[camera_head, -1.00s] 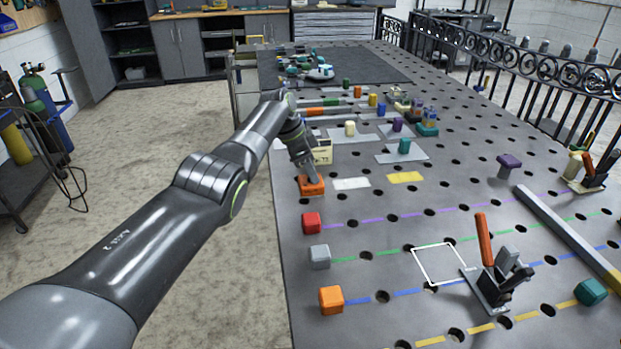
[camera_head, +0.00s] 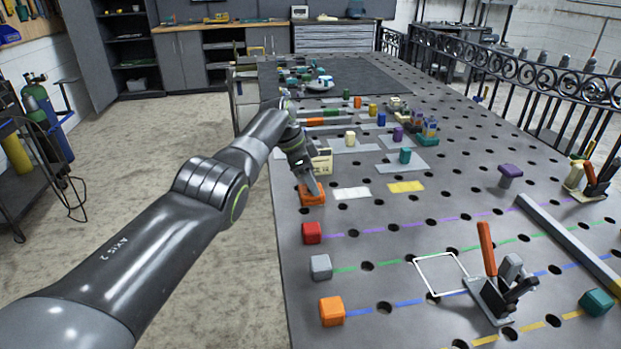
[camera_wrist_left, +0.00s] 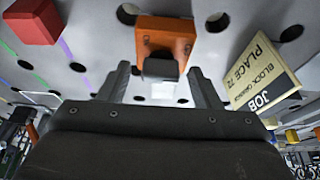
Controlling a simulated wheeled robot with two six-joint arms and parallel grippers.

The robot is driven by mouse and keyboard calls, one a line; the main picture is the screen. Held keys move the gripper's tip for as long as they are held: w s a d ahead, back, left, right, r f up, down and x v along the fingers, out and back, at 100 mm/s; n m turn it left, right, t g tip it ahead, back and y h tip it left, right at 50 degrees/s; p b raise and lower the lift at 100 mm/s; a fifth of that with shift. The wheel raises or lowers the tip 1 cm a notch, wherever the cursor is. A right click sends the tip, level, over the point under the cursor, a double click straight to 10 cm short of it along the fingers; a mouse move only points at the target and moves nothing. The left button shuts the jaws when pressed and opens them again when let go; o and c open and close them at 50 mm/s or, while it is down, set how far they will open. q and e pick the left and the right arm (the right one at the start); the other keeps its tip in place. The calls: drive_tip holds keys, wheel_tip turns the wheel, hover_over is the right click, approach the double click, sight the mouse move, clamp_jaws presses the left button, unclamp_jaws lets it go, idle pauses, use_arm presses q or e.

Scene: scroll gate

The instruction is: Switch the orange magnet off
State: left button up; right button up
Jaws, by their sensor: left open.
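The orange magnet (camera_head: 310,198) is a low orange block near the left edge of the metal table. In the left wrist view the orange magnet (camera_wrist_left: 168,28) has dark markings on top and a dark grey knob (camera_wrist_left: 160,68) at its near side. My left gripper (camera_head: 315,189) points down at the magnet in the head view and partly covers it. In the left wrist view my left gripper (camera_wrist_left: 160,72) is open, with one finger on each side of the knob. I cannot tell whether the fingers touch it. My right gripper is out of view.
A job card (camera_wrist_left: 262,75) stands close beside the magnet. A red block (camera_head: 312,233), a grey block (camera_head: 320,267) and an orange cube (camera_head: 332,310) line the table's left edge. An orange-handled clamp (camera_head: 490,275) stands at front right. White (camera_head: 351,193) and yellow (camera_head: 405,187) patches lie right of the magnet.

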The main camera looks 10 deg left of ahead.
use_arm(q)
drive_tip(key=shift+r, duration=0.1)
drive_tip(key=shift+a+r, duration=0.25)
drive_tip(key=shift+r, duration=0.3)
drive_tip(key=v, duration=1.6)
drive_tip(key=shift+s, duration=0.15)
drive_tip(key=shift+a+f, duration=0.1)
